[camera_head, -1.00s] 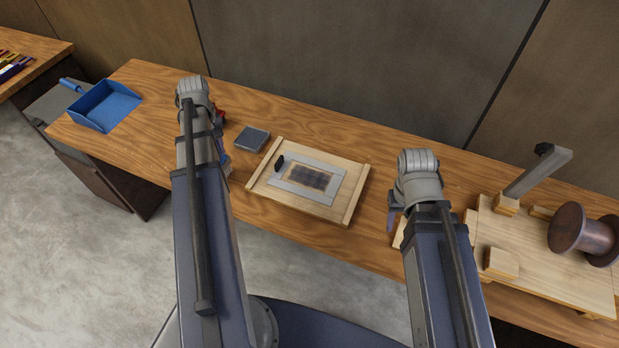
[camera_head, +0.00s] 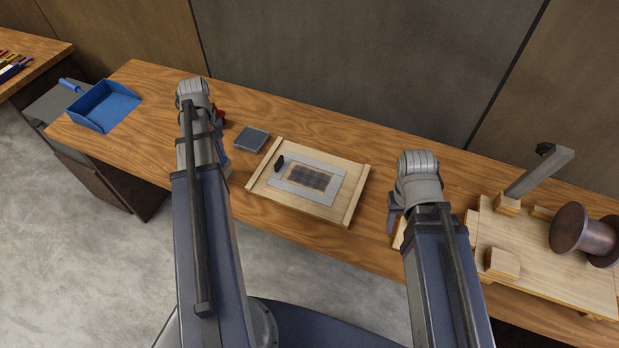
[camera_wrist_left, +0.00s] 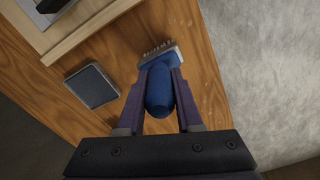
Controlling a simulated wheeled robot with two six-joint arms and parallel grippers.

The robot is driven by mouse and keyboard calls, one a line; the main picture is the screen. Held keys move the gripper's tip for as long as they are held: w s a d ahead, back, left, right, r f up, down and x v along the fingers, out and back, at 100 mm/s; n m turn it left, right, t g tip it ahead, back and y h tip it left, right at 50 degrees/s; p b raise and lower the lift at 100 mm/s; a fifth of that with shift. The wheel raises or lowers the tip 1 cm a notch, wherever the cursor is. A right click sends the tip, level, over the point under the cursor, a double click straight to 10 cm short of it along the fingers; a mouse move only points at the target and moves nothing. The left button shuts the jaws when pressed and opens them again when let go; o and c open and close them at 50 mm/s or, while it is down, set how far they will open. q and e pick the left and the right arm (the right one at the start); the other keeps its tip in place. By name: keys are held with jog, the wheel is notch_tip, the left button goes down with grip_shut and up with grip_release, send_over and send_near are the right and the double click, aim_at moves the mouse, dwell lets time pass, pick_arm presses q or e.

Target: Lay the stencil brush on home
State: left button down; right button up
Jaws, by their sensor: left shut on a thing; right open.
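A brush with a rounded blue handle and a row of short pale bristles, apparently the stencil brush (camera_wrist_left: 158,88), is between the fingers of my left gripper (camera_wrist_left: 161,72) in the left wrist view. The gripper is shut on it, with the bristle end pointing away from the wrist, over the wooden bench. In the head view my left arm mostly hides this gripper and the brush. My right gripper (camera_head: 393,214) is open at the right of the wooden board, partly hidden by its own arm. I cannot tell which spot is home.
A dark square pad (camera_head: 251,139) lies beside the wooden board (camera_head: 345,205), which bears a grey stencil plate (camera_head: 327,173) and a small black block (camera_head: 280,163). A blue dustpan (camera_head: 106,106) is far left. A reel (camera_head: 568,228) and wooden jig (camera_head: 545,270) stand right.

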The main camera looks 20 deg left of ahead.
pick_arm(q)
jog(key=shift+f, duration=0.2)
jog(key=shift+c, duration=2.4)
grip_release()
jog(key=shift+r, duration=0.1)
notch_tip(320, 180, up, 6)
jog(key=p, duration=0.5)
jog(key=shift+p, duration=0.4)
jog(key=shift+s+d, duration=0.1)
